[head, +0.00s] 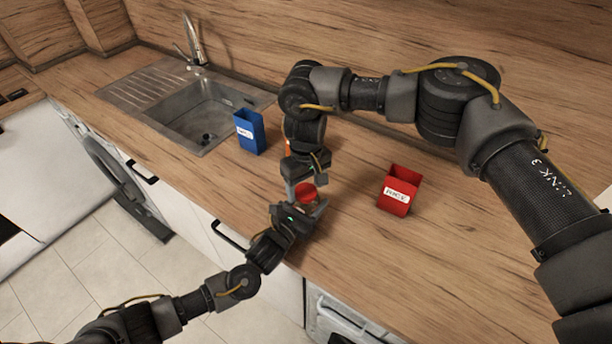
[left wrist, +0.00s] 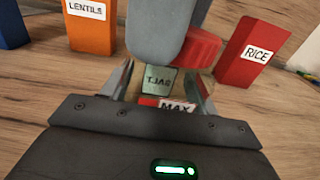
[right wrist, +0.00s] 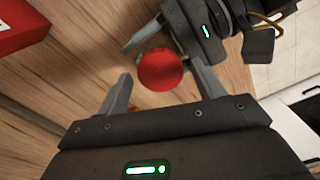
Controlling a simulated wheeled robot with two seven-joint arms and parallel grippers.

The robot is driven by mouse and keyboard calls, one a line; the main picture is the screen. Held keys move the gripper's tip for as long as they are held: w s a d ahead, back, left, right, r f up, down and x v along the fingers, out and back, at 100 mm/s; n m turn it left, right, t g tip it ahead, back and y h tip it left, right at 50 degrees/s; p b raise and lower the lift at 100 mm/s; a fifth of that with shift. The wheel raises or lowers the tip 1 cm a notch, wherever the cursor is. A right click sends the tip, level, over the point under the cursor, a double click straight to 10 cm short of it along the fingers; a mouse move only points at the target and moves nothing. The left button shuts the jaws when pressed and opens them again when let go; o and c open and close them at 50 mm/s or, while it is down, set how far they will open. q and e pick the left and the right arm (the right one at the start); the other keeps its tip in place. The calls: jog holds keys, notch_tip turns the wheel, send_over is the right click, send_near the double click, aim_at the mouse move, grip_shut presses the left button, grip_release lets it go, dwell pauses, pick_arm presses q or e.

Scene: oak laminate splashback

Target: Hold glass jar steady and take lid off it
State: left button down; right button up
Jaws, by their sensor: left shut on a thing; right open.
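The glass jar with a red lid (head: 305,190) stands upright near the counter's front edge. In the left wrist view its label (left wrist: 158,78) sits between my left fingers. My left gripper (head: 304,212) is shut on the jar body from the front. My right gripper (head: 304,182) is open and points down over the jar. In the right wrist view the lid (right wrist: 160,70) shows between and just beyond my right fingertips. I cannot tell whether they touch it. In the left wrist view a grey right finger hides part of the lid (left wrist: 197,50).
A red rice box (head: 399,190) stands right of the jar and a blue box (head: 250,132) stands back left by the sink (head: 205,112). An orange lentils box (left wrist: 91,28) stands behind the jar, mostly hidden by my right arm in the head view. The front right counter is clear.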

jog(key=shift+f, duration=0.25)
